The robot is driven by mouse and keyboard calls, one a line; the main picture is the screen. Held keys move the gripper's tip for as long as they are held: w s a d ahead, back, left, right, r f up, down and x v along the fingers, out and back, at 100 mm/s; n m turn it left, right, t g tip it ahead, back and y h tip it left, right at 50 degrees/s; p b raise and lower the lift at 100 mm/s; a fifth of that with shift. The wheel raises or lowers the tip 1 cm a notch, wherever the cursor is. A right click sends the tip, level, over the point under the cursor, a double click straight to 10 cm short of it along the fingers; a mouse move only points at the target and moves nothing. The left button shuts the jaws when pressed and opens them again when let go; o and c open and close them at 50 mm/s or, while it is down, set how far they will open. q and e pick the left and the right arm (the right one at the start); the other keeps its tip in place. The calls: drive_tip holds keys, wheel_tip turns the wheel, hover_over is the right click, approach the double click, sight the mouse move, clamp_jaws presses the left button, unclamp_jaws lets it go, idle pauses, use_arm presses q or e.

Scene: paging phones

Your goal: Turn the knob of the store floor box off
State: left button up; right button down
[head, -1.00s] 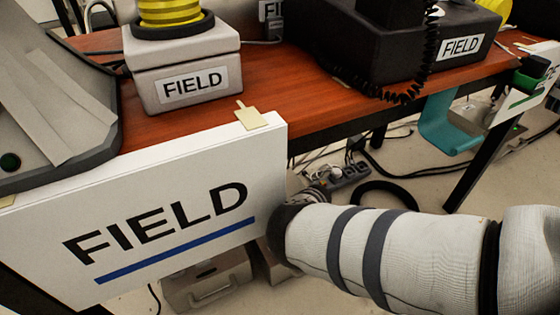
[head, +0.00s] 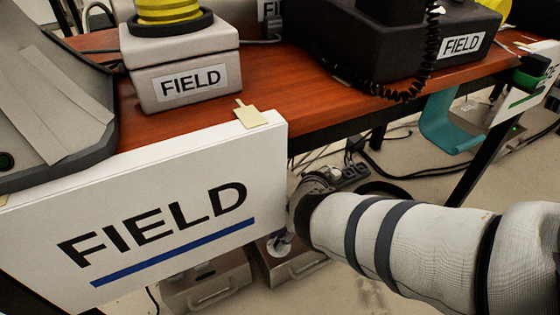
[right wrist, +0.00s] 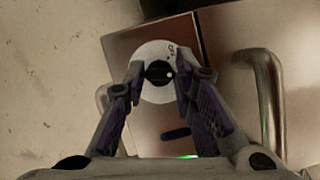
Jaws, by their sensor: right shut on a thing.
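A metal floor box (head: 300,266) stands under the table behind the FIELD sign; its label does not show. In the right wrist view the box face (right wrist: 220,100) carries a round white dial with a black-centred knob (right wrist: 158,73). My right gripper (right wrist: 160,76) has its fingertips on both sides of the dial and is shut on the knob. My left gripper is not in view.
A white FIELD sign (head: 150,215) hangs at the table's front, left of my right arm. A second metal box (head: 207,287) stands beside the floor box. Cables and a power strip (head: 345,174) lie behind. A handle (right wrist: 265,90) stands right of the dial.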

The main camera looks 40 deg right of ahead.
drive_tip(key=n+g+b, duration=0.1)
drive_tip(key=n, duration=0.2)
drive_tip(key=n+g+b, duration=0.1)
drive_tip(key=n, duration=0.2)
drive_tip(key=shift+w+f+n+g+y, duration=0.1)
drive_tip(key=shift+f+n+g+y, duration=0.05)
drive_tip(key=shift+n+g+y, duration=0.2)
drive_tip(key=n+g+b, duration=0.1)
drive_tip(key=n+b, duration=0.1)
drive_tip(key=n, duration=0.1)
drive_tip(key=shift+w+n, duration=0.1)
drive_tip(key=shift+n, duration=0.25)
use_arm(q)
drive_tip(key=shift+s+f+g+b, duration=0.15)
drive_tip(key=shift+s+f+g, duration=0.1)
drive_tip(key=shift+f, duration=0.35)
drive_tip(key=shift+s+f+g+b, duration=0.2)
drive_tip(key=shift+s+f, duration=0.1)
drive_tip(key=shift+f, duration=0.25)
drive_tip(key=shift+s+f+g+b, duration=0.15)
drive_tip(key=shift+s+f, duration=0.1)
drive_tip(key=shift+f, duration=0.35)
use_arm(e)
drive_tip(key=shift+n+g, duration=0.45)
drive_tip(key=shift+n, duration=0.35)
drive_tip(key=shift+a, duration=0.1)
drive_tip(key=c, duration=1.3)
unclamp_jaws()
drive_tip(key=v, duration=1.2)
drive_tip(key=shift+a+r, duration=0.3)
